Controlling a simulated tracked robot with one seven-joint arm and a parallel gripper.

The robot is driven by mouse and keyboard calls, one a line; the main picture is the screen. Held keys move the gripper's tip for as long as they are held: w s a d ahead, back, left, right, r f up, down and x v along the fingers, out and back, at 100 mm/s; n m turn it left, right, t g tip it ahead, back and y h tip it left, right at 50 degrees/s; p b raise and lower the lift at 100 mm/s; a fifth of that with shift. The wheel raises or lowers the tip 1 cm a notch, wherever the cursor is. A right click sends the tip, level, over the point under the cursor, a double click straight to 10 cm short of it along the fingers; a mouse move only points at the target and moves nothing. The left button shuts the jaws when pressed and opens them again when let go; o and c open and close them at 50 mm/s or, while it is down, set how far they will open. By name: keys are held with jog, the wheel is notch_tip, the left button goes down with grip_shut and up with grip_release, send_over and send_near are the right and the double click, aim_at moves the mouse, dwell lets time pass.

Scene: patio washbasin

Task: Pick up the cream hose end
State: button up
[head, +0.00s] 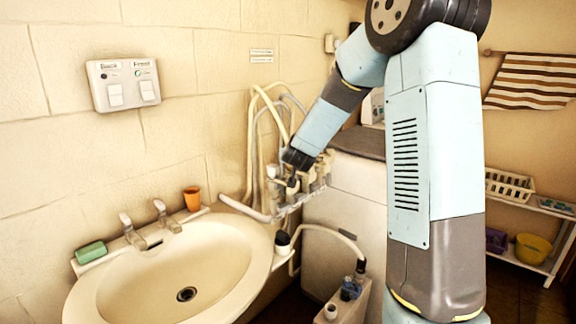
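Several cream and grey hoses (254,135) loop up along the wall and come down to a row of pale hose ends (316,180) on a rail (288,210) right of the basin. My gripper (292,184) is among these hose ends, pointing down at the left part of the row. Its dark fingers are small and overlap the hose ends, so I cannot tell whether they are open or shut, or touching one. Which end is the cream one is not clear at this size.
The washbasin (131,277) fills the lower left, with two taps, an orange cup (192,198) and a green soap (90,252). A white cabinet (345,193) stands behind the rail. Shelves (552,213) are at right.

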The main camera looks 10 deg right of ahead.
jog(key=shift+w+f, duration=0.1)
jog(key=shift+w, duration=0.2)
jog(key=shift+c, duration=0.5)
jog(key=c, duration=1.1)
jog(key=shift+r, duration=0.5)
jog(key=s+d+r, duration=0.2)
jog(key=s+r, duration=1)
jog(key=s, duration=0.2)
